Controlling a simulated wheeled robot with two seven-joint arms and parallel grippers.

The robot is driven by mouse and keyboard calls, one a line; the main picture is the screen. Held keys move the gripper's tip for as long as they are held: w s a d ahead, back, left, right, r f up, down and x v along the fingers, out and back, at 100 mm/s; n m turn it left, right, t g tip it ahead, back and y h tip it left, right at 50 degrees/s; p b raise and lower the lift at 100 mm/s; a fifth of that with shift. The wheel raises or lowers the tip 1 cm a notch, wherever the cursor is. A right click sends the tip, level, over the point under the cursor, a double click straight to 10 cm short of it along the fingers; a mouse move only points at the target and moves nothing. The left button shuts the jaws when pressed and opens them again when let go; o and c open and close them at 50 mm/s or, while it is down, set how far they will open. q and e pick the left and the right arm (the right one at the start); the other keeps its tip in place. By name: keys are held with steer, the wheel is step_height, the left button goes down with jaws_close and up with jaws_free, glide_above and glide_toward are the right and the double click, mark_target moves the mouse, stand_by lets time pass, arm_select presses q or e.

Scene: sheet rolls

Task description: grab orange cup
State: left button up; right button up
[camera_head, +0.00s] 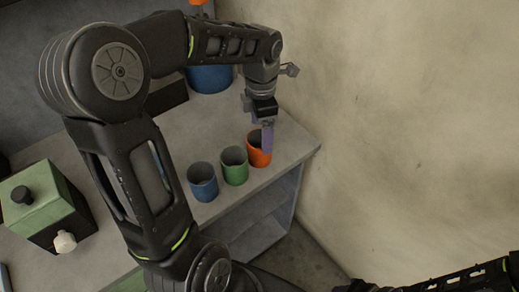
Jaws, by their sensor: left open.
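The orange cup (259,155) stands upright at the right end of a row of three cups on the grey counter. My left gripper (267,145) points down at the orange cup, with its purple fingers over or in the cup's mouth. The fingers hide part of the cup's rim, and I cannot tell whether they touch it. The left gripper is open. My right arm shows at the lower right, and its gripper is not in view.
A green cup (235,166) stands close to the left of the orange cup, with a blue cup (202,181) beyond it. A larger blue container (210,79) stands behind. A green and black box (43,205) sits at the left. The counter (292,146) ends near a beige wall (420,130).

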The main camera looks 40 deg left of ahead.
mark_target(260, 143)
arm_select(q)
steer(key=f, duration=0.2)
steer(key=f+p, duration=0.1)
steer(key=f, duration=0.1)
steer(key=shift+s, duration=0.25)
steer(key=shift+w+f, duration=0.1)
steer(key=shift+f, duration=0.5)
steer(key=shift+c, duration=0.3)
steer(key=c, duration=1.5)
